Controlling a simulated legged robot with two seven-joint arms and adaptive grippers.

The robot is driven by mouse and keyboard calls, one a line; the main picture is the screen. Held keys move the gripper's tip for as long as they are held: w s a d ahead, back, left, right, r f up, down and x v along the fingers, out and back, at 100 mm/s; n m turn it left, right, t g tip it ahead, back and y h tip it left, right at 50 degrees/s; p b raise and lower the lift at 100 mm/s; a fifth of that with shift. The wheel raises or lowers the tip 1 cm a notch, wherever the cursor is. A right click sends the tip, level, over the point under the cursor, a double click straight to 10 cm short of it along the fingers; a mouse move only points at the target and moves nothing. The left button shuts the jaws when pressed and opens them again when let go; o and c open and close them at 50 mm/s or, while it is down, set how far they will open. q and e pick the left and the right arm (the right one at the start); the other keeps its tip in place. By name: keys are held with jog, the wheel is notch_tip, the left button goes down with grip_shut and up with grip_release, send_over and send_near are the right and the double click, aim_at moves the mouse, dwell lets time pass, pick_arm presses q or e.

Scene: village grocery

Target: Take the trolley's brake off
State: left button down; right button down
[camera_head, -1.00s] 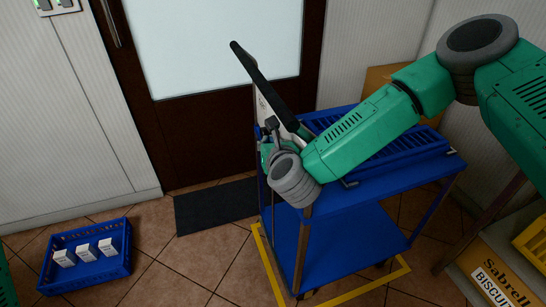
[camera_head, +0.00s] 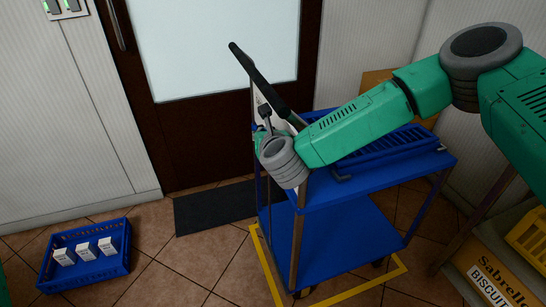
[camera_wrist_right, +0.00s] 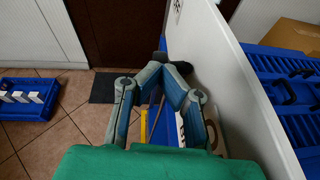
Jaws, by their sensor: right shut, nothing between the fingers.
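The blue trolley (camera_head: 345,240) stands in a yellow floor outline (camera_head: 385,282). Its black handle bar (camera_head: 258,78) slants up towards the door, beside a white panel. My right gripper (camera_wrist_right: 166,68) is at the handle end, left of the white panel (camera_wrist_right: 235,75) in the wrist view. Its fingers are closed together and hold nothing. In the head view my own wrist hides most of the gripper. A dark knob-like tip (camera_head: 265,110) shows just above it; I cannot tell whether it is the brake lever or a fingertip. The left gripper is out of view.
A blue crate with white cartons (camera_head: 130,262) sits on the tiled floor at left. A dark mat (camera_head: 215,206) lies before the door (camera_head: 215,40). A slatted blue crate (camera_head: 385,150) rides on the trolley. A biscuit box (camera_head: 490,280) is at lower right.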

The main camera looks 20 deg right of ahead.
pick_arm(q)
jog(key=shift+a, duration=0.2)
pick_arm(e)
jog(key=s+a, duration=0.1)
jog(key=s, duration=1.2)
jog(key=shift+s+r, duration=0.15)
jog(key=shift+r, duration=0.05)
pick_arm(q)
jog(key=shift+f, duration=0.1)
pick_arm(e)
jog(key=shift+a, duration=0.15)
